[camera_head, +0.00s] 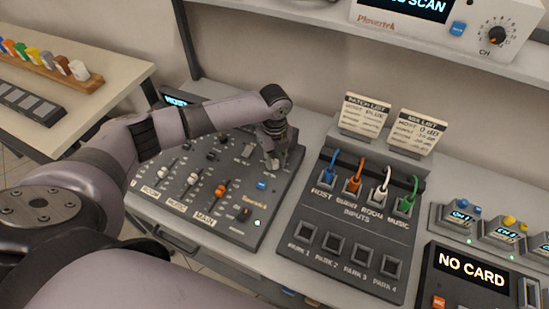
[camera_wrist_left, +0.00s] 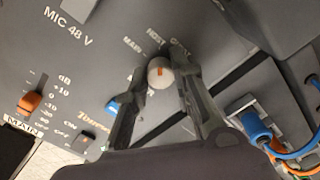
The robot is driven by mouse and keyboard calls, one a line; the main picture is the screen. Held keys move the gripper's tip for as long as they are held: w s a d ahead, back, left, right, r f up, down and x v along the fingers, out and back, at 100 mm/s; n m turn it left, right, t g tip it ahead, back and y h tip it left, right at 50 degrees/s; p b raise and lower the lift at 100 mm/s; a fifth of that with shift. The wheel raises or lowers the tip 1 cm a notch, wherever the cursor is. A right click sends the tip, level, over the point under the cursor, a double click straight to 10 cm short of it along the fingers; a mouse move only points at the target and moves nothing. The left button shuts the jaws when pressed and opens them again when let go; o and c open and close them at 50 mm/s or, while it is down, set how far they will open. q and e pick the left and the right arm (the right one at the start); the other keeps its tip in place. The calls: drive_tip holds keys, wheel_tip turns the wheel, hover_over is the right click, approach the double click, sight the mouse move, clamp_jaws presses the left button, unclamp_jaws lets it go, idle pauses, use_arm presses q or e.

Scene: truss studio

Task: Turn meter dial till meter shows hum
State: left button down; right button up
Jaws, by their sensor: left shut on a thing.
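In the head view my left gripper (camera_head: 275,158) points down at the panel's upper right, and the dial is mostly hidden there. A small screen (camera_head: 173,101) with cyan letters shows at the panel's back left; my arm covers most of it, so its text cannot be read.
Faders, such as an orange one (camera_head: 220,190), stand left of the gripper. A patch panel (camera_head: 352,238) with blue, orange, white and green cables lies close on the right. Two cards (camera_head: 366,116) stand behind it. A shelf (camera_head: 400,45) overhangs the back.

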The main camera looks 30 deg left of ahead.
sight(274, 161)
use_arm(q)
drive_tip(key=c, duration=1.4)
unclamp_jaws()
drive_tip(key=shift+o, duration=0.2)
drive_tip(key=shift+r, duration=0.1)
wheel_tip(274, 161, up, 12)
drive_tip(key=shift+f, duration=0.2)
